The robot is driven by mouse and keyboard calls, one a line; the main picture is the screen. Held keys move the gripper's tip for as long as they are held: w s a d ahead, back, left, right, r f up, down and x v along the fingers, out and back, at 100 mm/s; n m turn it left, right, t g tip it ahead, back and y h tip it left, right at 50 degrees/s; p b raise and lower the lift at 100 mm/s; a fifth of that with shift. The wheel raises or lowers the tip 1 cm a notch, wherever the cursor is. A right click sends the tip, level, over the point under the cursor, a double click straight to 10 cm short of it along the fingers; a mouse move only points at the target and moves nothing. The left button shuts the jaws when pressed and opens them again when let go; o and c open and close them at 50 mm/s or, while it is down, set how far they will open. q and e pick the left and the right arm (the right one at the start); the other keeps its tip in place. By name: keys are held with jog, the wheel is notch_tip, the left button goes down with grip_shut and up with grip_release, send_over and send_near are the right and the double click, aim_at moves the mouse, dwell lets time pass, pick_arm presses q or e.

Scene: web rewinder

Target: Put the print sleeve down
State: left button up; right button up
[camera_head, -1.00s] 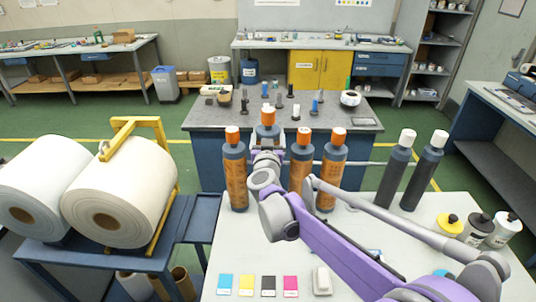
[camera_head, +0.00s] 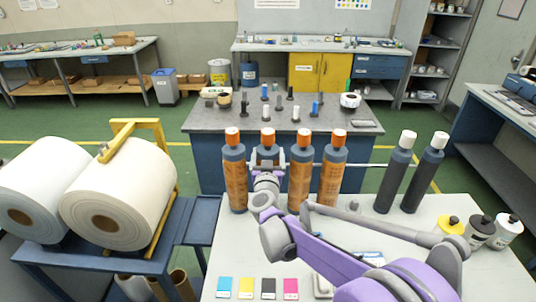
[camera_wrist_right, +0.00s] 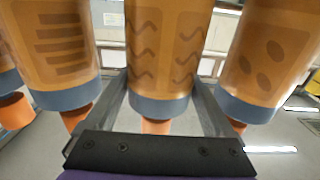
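The print sleeve (camera_head: 267,157) is an orange-brown cylinder with dark grey collars and an orange top. It stands upright, second from left in a row of similar sleeves on the pale table (camera_head: 378,228), its top about level with theirs. Its lower part is hidden by my right arm. In the right wrist view the sleeve (camera_wrist_right: 168,50) has a wavy pattern. My right gripper (camera_wrist_right: 160,92) has a finger at each side of it and appears closed on it. The gripper (camera_head: 267,172) is partly hidden in the head view. My left gripper is not in view.
Sleeves stand close on both sides, one at left (camera_head: 234,180) and one at right (camera_head: 300,180). Two dark bottles (camera_head: 394,178) stand farther right, with ink bottles (camera_head: 480,232) near the right edge. Colour cards (camera_head: 246,288) lie in front. White rolls (camera_head: 118,190) are at left.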

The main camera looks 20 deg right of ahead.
jog(key=shift+o, duration=0.5)
jog(key=shift+r, duration=0.2)
jog(key=b+v, duration=0.1)
jog(key=v, duration=1.1)
